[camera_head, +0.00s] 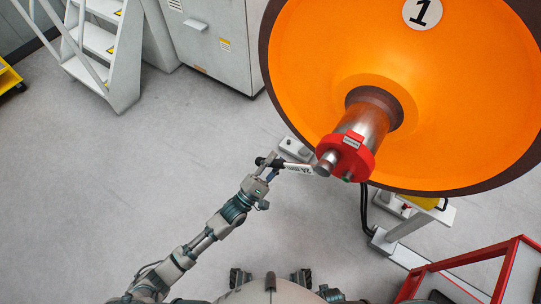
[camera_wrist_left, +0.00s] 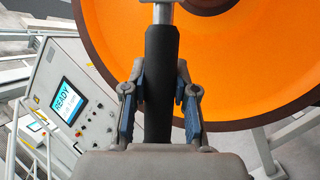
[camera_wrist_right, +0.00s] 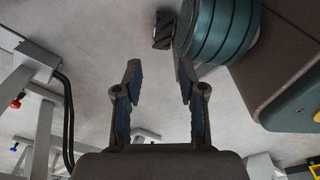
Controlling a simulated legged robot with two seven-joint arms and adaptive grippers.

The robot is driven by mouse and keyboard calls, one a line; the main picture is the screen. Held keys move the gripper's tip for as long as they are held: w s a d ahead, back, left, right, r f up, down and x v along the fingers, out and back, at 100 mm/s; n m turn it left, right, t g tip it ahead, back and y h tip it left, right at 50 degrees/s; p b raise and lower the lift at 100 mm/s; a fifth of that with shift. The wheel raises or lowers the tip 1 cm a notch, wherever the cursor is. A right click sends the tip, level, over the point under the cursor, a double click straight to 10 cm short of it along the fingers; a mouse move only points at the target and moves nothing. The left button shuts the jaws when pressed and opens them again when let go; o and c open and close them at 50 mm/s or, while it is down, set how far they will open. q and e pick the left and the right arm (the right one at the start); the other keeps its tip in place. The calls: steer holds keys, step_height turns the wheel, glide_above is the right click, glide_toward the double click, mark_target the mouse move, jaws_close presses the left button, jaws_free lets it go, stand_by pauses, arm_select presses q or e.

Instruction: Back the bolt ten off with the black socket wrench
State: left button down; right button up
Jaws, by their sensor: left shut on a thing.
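My left gripper (camera_head: 267,172) is shut on the black handle of the socket wrench (camera_head: 298,167). In the left wrist view the black grip (camera_wrist_left: 161,100) stands upright between the fingers (camera_wrist_left: 160,72), and a silver shaft leaves its top. In the head view the wrench reaches right to the red round cap (camera_head: 345,157) on the end of the steel axle (camera_head: 364,122). I cannot tell whether its head is seated on a bolt. Bolt ten cannot be made out. My right gripper (camera_wrist_right: 157,68) is open and empty in the right wrist view.
The large orange wheel (camera_head: 440,100) marked 1 fills the upper right. A console reading READY (camera_wrist_left: 66,102) stands left in the left wrist view. A grey cabinet (camera_head: 212,45) and white steps (camera_head: 105,50) are behind. A red frame (camera_head: 505,270) is at lower right.

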arm_select(q)
steer(key=shift+r, duration=0.15)
steer(key=d+f+n, duration=0.1)
steer(key=s+f+n+t+y+b, duration=0.1)
steer(key=n, duration=0.1)
steer(key=d+f+n+t+y+b, duration=0.1)
steer(key=shift+s+d, duration=0.35)
steer(key=shift+s, duration=0.05)
arm_select(e)
steer(key=shift+s+d+f, duration=0.1)
steer(key=shift+s+f, duration=0.3)
steer(key=shift+f, duration=0.25)
steer(key=shift+s+d+f, duration=0.1)
steer(key=shift+s+f, duration=0.25)
steer(key=shift+f, duration=0.25)
steer(key=shift+w+a, duration=0.1)
